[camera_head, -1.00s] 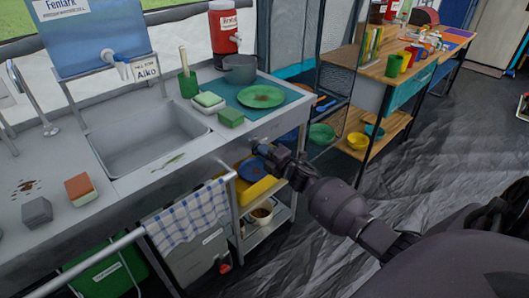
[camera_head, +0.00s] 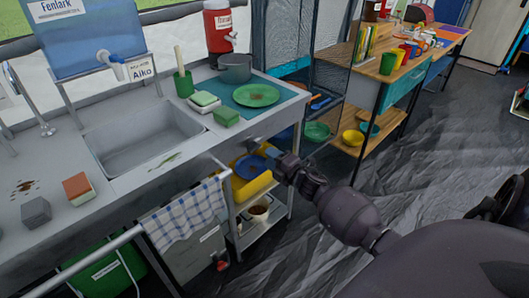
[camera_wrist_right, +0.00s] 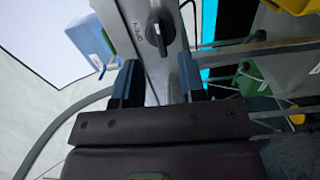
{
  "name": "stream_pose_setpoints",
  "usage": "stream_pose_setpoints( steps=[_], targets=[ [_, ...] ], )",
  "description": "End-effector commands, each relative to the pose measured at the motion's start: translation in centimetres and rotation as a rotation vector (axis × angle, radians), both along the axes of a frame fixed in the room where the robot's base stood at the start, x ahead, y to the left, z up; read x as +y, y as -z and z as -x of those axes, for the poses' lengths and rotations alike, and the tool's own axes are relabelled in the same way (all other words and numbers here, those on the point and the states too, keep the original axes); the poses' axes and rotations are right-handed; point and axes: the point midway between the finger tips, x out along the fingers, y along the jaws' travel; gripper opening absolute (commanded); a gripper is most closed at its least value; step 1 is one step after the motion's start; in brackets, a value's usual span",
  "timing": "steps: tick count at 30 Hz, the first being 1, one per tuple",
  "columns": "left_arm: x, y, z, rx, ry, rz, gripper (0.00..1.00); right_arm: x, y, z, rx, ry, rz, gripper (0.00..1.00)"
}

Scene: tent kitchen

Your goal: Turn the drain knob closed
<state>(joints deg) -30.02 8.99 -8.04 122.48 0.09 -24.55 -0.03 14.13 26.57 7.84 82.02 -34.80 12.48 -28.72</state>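The drain knob (camera_wrist_right: 158,38) is a dark round dial with a raised grip, on a pale grey panel in the right wrist view. A small label that seems to read OPEN is beside it. My right gripper (camera_wrist_right: 157,80) is open, its two blue-grey fingers apart with nothing between them. The knob lies beyond the fingertips, roughly in line with the gap, and appears apart from them. In the head view my right gripper (camera_head: 268,152) is at the sink counter's front, below the green plate; I cannot make out the knob there. My left gripper is not in view.
The sink basin (camera_head: 145,140) is set in the grey counter (camera_head: 130,190). A checked towel (camera_head: 187,212) hangs on the front rail. A lower shelf holds a yellow bin (camera_head: 243,190) and a pot (camera_head: 259,212). Open dark floor (camera_head: 430,165) lies to the right.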

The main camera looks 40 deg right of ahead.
Motion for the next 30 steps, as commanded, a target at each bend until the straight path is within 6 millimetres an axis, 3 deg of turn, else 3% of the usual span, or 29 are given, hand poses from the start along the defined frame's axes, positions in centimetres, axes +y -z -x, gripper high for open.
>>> stream_pose_setpoints(
  steps=[3,10,30],
  targets=[
    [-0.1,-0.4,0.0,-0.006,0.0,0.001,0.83,-0.2,-0.2,2.1,-0.002,0.0,0.0,0.37],
    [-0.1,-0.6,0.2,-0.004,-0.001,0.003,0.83,-0.4,-0.1,4.5,-0.001,0.0,0.0,0.37],
    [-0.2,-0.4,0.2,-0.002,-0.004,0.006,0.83,-0.4,0.0,5.1,0.0,0.0,-0.001,0.37]
  ],
)
